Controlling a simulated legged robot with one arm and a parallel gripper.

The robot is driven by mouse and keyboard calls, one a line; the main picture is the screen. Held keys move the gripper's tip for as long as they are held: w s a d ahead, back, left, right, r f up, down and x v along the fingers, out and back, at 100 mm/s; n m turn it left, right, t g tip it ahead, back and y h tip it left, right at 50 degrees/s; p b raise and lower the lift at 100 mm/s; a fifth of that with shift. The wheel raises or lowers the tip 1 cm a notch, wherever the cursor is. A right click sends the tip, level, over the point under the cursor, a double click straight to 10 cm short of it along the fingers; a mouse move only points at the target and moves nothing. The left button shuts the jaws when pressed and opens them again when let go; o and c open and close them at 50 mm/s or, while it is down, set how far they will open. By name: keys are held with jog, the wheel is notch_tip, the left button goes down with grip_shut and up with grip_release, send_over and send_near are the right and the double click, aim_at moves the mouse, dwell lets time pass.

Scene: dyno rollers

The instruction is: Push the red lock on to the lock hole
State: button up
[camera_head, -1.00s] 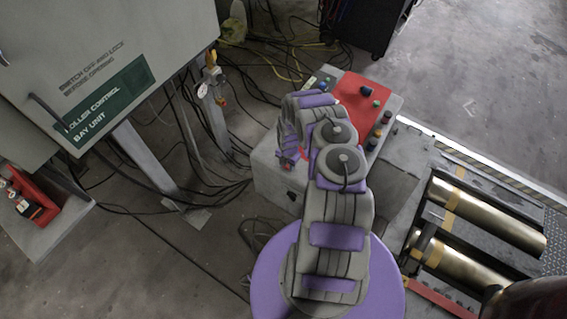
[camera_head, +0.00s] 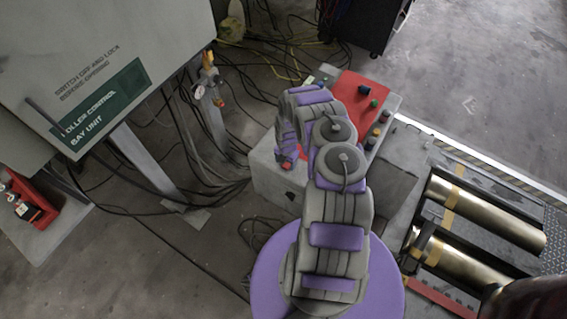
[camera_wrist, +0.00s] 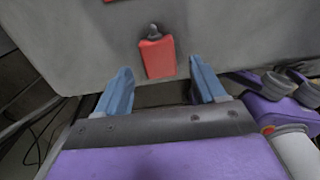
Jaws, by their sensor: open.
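The red lock (camera_wrist: 157,59) is a small red block with a dark, rounded piece (camera_wrist: 154,32) at its top. It appears upright against the grey face of the control box (camera_wrist: 220,35) in the wrist view. My gripper (camera_wrist: 162,82) is open, with one blue finger on each side of the lock's lower end and visible gaps to both. In the head view my gripper (camera_head: 286,161) is beside the box's front face, largely hidden by its own arm. I cannot make out the lock hole clearly; whether the lock's top touches it cannot be told.
The grey control box (camera_head: 268,180) has a red top panel (camera_head: 352,97) with several knobs. A cabinet (camera_head: 100,60) stands at left, with cables (camera_head: 200,165) below. Brass rollers (camera_head: 485,215) lie at right. A red holder (camera_head: 35,205) sits at far left.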

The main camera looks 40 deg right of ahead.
notch_tip(320, 180, up, 16)
jog(key=p, duration=0.7)
jog(key=shift+a, duration=0.4)
jog(key=shift+d, duration=0.15)
